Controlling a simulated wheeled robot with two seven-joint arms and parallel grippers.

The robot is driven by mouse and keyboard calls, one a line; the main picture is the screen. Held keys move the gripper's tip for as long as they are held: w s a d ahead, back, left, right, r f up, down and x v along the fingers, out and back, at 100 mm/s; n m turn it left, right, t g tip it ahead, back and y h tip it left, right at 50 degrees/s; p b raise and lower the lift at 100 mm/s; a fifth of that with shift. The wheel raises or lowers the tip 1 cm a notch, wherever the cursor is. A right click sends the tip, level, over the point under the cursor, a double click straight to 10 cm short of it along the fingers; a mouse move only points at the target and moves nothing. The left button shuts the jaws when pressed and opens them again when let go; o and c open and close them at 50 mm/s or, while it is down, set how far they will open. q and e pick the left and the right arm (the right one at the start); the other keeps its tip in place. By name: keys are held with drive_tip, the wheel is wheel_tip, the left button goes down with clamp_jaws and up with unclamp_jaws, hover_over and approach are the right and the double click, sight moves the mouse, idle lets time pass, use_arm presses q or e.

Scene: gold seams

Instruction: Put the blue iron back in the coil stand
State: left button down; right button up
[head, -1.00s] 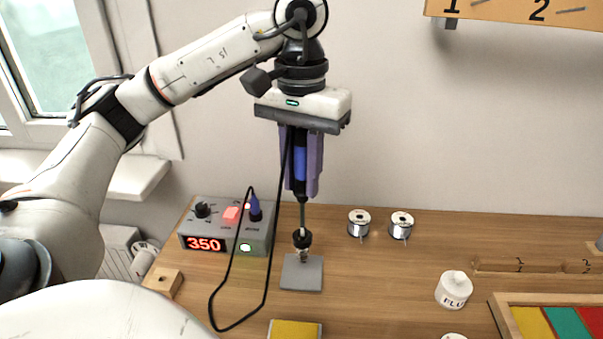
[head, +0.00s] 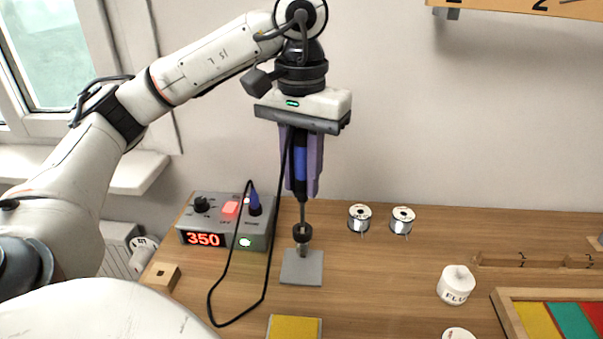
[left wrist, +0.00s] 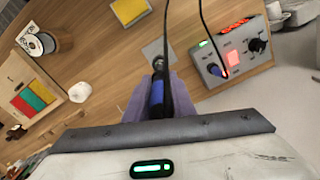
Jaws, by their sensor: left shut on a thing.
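My left gripper (head: 302,188) has purple fingers shut on the blue iron (head: 300,165), which hangs upright with its tip down. The iron's blue handle also shows between the fingers in the left wrist view (left wrist: 157,98). The coil stand (head: 302,234) is a grey square base with a dark ring and a coil above it, directly below the gripper. The iron's thin shaft reaches down to the ring. I cannot tell how far the tip is inside the coil. The stand's base also shows in the left wrist view (left wrist: 152,50). My right gripper is not in view.
A grey control box (head: 226,222) reading 350 stands left of the stand, joined to the iron by a looping black cable (head: 212,290). A yellow sponge (head: 294,328) is in front. Two solder spools (head: 359,218), a white flux jar (head: 456,285) and a coloured tray (head: 505,315) are right.

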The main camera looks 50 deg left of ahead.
sight(302, 227)
use_arm(q)
drive_tip(key=shift+f+b, duration=0.75)
drive_tip(key=shift+f, duration=0.45)
idle(0.7)
drive_tip(key=shift+f+b, duration=1.25)
drive_tip(key=shift+f, duration=0.3)
idle(0.7)
drive_tip(key=shift+f+b, duration=1.3)
drive_tip(key=shift+f, duration=0.25)
drive_tip(key=c, duration=1.4)
unclamp_jaws()
drive_tip(key=shift+c, duration=0.2)
drive_tip(key=shift+o, duration=0.5)
drive_tip(key=o, duration=0.4)
